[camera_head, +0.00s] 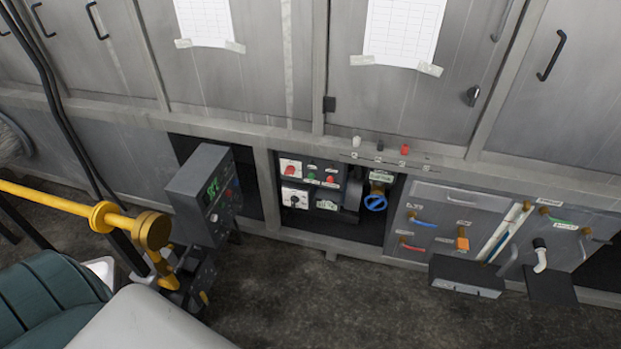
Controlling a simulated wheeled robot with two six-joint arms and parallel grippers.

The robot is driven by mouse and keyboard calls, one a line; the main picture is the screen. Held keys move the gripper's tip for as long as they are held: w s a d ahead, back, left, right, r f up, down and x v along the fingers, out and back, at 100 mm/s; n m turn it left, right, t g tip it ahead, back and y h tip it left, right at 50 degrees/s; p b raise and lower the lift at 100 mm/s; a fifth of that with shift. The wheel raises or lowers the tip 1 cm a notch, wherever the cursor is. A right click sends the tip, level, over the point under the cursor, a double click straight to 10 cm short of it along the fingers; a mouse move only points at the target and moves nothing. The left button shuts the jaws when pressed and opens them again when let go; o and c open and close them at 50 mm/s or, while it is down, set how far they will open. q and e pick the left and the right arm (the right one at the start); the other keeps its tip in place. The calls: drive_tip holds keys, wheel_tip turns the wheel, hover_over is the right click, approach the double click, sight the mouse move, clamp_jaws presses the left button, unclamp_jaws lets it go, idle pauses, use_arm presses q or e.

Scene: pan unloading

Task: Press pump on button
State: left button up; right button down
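A recessed control panel (312,191) sits low in the grey wall at the middle. It carries a red switch (290,170) on a white plate, a small green button (311,166), a red button (330,180) and a black rotary knob (294,199). The labels are too small to read, so I cannot tell which is the pump on button. Neither gripper is in view.
A blue round valve handle (375,202) is right of the panel. Further right are a blue, a red and an orange handle (462,240) and a white-tipped lever (540,255). A yellow bar (60,202) and a green seat (45,298) occupy the lower left. Dark floor (330,300) is clear at centre.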

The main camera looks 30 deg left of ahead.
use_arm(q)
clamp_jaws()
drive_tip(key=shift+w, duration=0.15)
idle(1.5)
